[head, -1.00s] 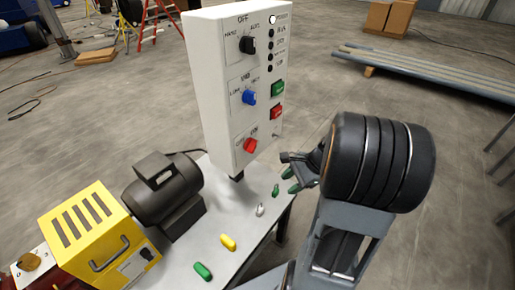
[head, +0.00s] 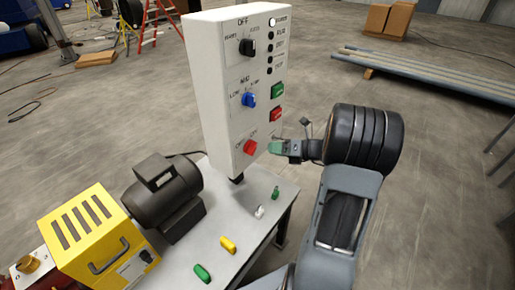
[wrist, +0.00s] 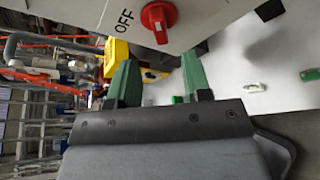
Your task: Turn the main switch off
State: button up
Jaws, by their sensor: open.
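The white control panel (head: 222,100) stands upright on the table. Its red rotary switch (head: 250,147), with small lettering beside it, is low on the front face. In the wrist view the red switch (wrist: 158,18) shows at the top, with "OFF" printed to its left; its handle lies at a slant in the head view. My gripper (head: 273,148) is just right of the switch in the head view, apart from it. In the wrist view my gripper's green fingers (wrist: 160,82) are spread and empty, below the switch.
Above the red switch are a blue knob (head: 249,99), a black knob (head: 247,47), a green button (head: 278,90) and a red button (head: 276,114). A dark motor (head: 160,190), yellow box (head: 93,235) and several small loose pieces are on the table (head: 225,215).

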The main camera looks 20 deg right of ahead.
aim_at(256, 148)
jog(key=x, duration=0.7)
jog(key=shift+w+a, duration=0.15)
jog(key=shift+w, duration=0.1)
grip_shut()
